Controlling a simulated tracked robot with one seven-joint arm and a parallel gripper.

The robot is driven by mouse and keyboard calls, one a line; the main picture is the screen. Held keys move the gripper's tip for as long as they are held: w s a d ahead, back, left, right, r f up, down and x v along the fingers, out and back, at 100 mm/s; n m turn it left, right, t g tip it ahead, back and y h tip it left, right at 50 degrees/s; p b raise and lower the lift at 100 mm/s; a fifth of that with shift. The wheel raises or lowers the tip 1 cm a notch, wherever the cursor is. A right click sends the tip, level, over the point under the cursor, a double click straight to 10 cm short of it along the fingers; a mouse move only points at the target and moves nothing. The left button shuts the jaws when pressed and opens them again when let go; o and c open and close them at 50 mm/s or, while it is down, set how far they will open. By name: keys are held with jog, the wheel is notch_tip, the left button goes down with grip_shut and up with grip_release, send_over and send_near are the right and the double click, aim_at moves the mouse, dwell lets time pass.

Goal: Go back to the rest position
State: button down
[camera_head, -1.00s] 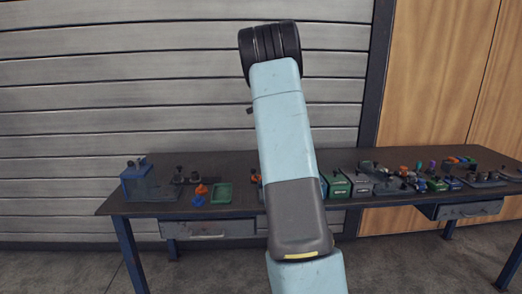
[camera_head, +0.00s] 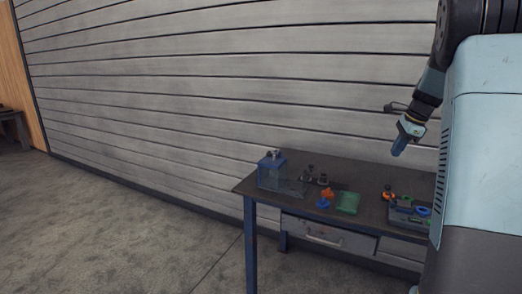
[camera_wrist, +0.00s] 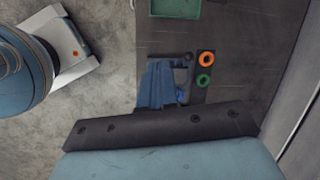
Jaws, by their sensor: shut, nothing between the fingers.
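My large arm links cover the right edge of the head view and hide the bench's right part.
A slatted wall (camera_head: 180,90) stands behind. The floor at left (camera_head: 100,230) is clear.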

jog(key=s+a+r+n, duration=0.3)
jog(key=s+a+n, duration=0.2)
jog(key=s+a, duration=0.25)
jog(key=s+a+r+n, duration=0.45)
jog(key=s+a, duration=0.25)
jog(key=s, duration=0.2)
jog(key=s+a+f+n+t, duration=0.1)
jog(key=s+a+n, duration=0.1)
jog(key=s, duration=0.4)
jog(key=s+a+f+n+h, duration=0.1)
jog(key=s+a+f+n, duration=0.1)
jog(key=s+n, duration=0.3)
jog(key=s+a+f+n+t+h, duration=0.1)
jog(key=s+a+n, duration=0.3)
jog(key=s, duration=0.3)
jog(key=shift+s+f+t, duration=0.3)
jog(key=shift+s+f, duration=0.05)
jog(key=shift+s, duration=0.05)
